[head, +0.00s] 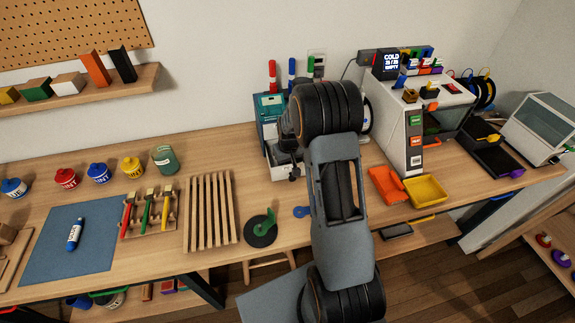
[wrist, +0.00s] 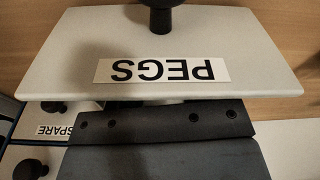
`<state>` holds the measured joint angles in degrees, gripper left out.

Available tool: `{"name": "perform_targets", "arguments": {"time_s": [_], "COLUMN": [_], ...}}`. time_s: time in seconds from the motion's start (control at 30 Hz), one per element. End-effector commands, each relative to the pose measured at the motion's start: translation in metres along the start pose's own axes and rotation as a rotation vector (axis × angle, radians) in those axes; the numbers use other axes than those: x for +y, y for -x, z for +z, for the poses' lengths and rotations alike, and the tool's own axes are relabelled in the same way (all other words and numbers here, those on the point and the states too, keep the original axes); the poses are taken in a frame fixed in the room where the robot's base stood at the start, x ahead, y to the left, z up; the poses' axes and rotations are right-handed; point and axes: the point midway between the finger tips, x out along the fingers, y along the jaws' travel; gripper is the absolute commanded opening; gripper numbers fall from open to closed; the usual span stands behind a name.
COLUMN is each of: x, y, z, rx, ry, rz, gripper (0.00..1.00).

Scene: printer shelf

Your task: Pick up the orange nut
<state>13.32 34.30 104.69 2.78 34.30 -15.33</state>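I cannot make out an orange nut in either view. In the head view my arm rises from the bottom centre and bends over the back of the bench, and it hides what is behind it. My gripper's fingertips do not show clearly there. In the wrist view a dark grey bolted part, probably mine, fills the bottom centre. No fingers or held object can be told apart in it. In front of it is a white drawer front (wrist: 235,45) with an upside-down PEGS label (wrist: 160,70) and a black knob (wrist: 160,18).
A drawer labelled SPARE (wrist: 55,131) is at the lower left in the wrist view. On the bench are an orange tray (head: 385,186), a yellow tray (head: 427,190), a slatted rack (head: 208,212), a blue mat (head: 95,263) and a white printer (head: 440,115).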

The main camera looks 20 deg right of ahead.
Motion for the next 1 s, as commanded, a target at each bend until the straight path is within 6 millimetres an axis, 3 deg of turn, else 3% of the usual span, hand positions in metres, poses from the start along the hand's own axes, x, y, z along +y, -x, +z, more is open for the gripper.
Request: {"name": "perform_targets", "arguments": {"time_s": [0.3, 0.57, 1.0], "x": [0.0, 0.0, 0.0], "y": [0.0, 0.003, 0.072], "z": [0.0, -0.001, -0.009], "rx": [0.0, 0.001, 0.005], "ry": [0.0, 0.0, 0.0], "rz": [0.0, 0.0, 0.001], "gripper": [0.11, 0.11, 0.11]}}
